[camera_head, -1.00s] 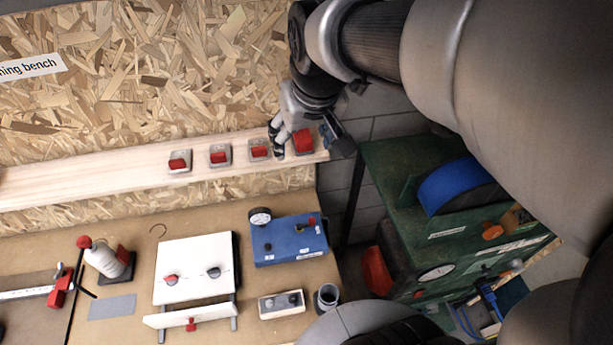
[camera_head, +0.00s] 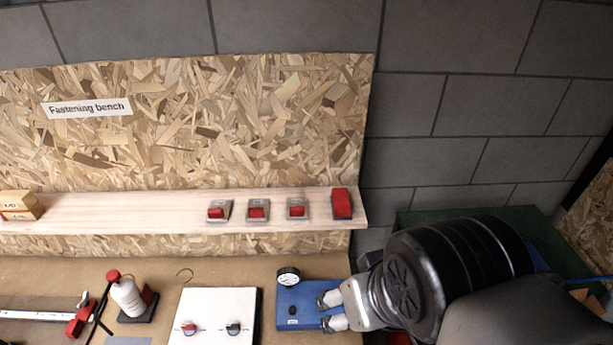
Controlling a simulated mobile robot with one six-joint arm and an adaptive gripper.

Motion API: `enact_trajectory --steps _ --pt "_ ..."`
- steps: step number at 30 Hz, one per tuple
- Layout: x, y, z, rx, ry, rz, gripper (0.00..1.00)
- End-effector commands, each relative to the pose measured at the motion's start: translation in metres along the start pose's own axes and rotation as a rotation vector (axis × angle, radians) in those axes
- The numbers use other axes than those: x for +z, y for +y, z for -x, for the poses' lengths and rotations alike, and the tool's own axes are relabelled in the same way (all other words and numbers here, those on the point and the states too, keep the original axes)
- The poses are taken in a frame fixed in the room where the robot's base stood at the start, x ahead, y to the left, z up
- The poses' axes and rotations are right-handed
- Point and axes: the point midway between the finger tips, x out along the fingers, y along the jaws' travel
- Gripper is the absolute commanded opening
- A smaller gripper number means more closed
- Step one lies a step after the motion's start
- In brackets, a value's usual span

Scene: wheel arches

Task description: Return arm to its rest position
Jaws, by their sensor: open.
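My gripper (camera_head: 326,311) is low at the right of the view, its two fingers pointing left and spread apart with nothing between them. It shows in front of the blue box (camera_head: 291,318), covering that box's right part. My arm fills the lower right corner and is folded in close to the camera. I cannot tell whether the fingers touch the blue box.
A wooden shelf (camera_head: 120,212) carries several red switches, the rightmost (camera_head: 342,203) near its end. On the bench are a round gauge (camera_head: 288,276), a white panel (camera_head: 217,309) and a white bottle (camera_head: 127,297). A green machine (camera_head: 415,217) stands partly hidden behind my arm.

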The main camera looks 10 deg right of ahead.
Motion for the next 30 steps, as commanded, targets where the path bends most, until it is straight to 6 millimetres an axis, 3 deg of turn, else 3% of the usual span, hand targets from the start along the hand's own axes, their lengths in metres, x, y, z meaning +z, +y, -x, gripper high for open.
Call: enact_trajectory --steps 21,25,30 --pt "0.087 0.000 -0.201 0.000 -0.001 0.000 0.65" --pt "0.096 0.000 -0.222 0.000 -0.001 0.000 0.65" --pt "0.098 0.000 -0.226 0.000 0.000 0.000 0.65"
